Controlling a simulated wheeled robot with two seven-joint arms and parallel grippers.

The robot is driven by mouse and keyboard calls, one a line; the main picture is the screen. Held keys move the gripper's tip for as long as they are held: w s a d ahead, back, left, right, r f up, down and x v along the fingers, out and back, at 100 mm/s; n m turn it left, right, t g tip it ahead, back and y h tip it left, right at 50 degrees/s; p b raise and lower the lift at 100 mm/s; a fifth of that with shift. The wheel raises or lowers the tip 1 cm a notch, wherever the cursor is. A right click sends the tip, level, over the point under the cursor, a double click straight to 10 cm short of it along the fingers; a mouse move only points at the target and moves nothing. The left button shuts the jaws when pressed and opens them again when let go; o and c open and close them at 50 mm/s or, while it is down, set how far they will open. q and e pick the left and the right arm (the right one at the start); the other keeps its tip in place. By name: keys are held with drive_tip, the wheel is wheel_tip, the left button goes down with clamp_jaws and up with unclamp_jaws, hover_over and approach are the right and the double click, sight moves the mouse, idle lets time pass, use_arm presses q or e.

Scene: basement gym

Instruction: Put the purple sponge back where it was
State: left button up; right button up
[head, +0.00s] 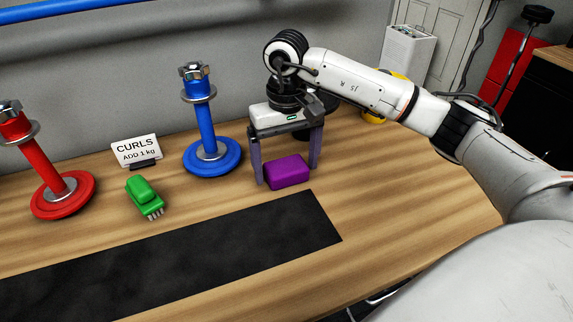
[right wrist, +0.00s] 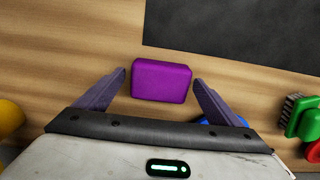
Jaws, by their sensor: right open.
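The purple sponge (head: 288,173) lies on the wooden bench, just behind the right end of the black mat. It also shows in the right wrist view (right wrist: 161,81). My right gripper (head: 287,176) points down over the sponge, with its two fingers spread wide on either side of it. In the right wrist view, the open fingertips (right wrist: 160,77) flank the sponge, with a gap visible at each side. The gripper holds nothing. My left gripper is not in view.
A blue dumbbell stand (head: 211,155) stands close left of my right gripper. A green brush (head: 145,197), a sign (head: 136,150) and a red dumbbell stand (head: 62,194) are further left. A black mat (head: 170,265) lies in front. A yellow object (head: 374,117) sits behind my right arm.

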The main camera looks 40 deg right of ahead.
sight(286, 166)
wheel_tip(286, 166, up, 11)
drive_tip(key=shift+r, duration=0.15)
